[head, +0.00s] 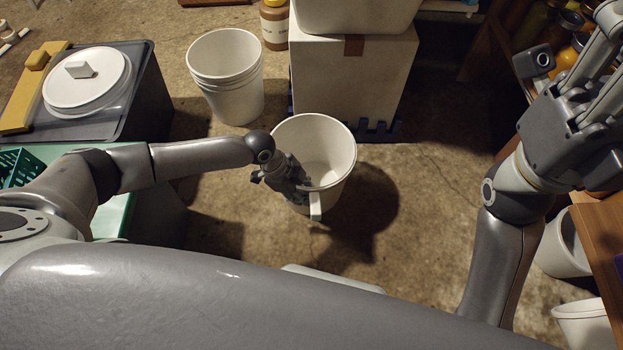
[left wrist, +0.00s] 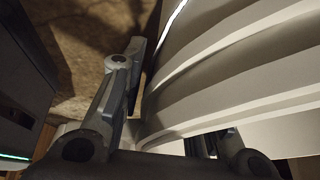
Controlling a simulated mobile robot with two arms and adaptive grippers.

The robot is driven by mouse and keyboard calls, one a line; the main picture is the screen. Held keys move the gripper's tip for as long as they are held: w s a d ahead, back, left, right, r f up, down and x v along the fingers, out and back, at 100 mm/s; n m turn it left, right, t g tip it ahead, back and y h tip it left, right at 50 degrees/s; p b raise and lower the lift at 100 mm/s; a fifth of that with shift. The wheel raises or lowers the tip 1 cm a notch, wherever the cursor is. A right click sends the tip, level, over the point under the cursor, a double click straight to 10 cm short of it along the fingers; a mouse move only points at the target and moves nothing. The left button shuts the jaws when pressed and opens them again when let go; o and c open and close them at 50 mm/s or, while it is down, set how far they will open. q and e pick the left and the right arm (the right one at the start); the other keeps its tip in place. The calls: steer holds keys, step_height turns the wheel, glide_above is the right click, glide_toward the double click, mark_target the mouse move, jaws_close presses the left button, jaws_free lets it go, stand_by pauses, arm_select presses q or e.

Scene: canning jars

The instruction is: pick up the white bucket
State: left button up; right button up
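The white bucket (head: 329,150), round and open at the top, is in the middle of the head view, with a pale strip hanging at its front. My left gripper (head: 290,172) is at the bucket's left wall, just below the rim. In the left wrist view the bucket's ribbed wall (left wrist: 230,70) fills the right side. One finger lies along its left edge; the other is mostly hidden behind the wall. The gripper looks shut on the bucket wall. My right gripper (head: 590,75) is raised at the upper right, away from the bucket, its fingertips partly out of frame.
A stack of white buckets (head: 226,75) stands behind to the left. A white box (head: 350,75) stands just behind the bucket. A dark container with a white lid (head: 87,80) is at the left. More white buckets (head: 562,247) and a wooden surface (head: 603,235) are at the right. Floor right of the bucket is clear.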

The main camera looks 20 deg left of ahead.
arm_select(q)
steer(key=shift+f, duration=0.15)
steer(key=shift+c, duration=0.3)
jaws_close()
steer(key=shift+d, duration=0.1)
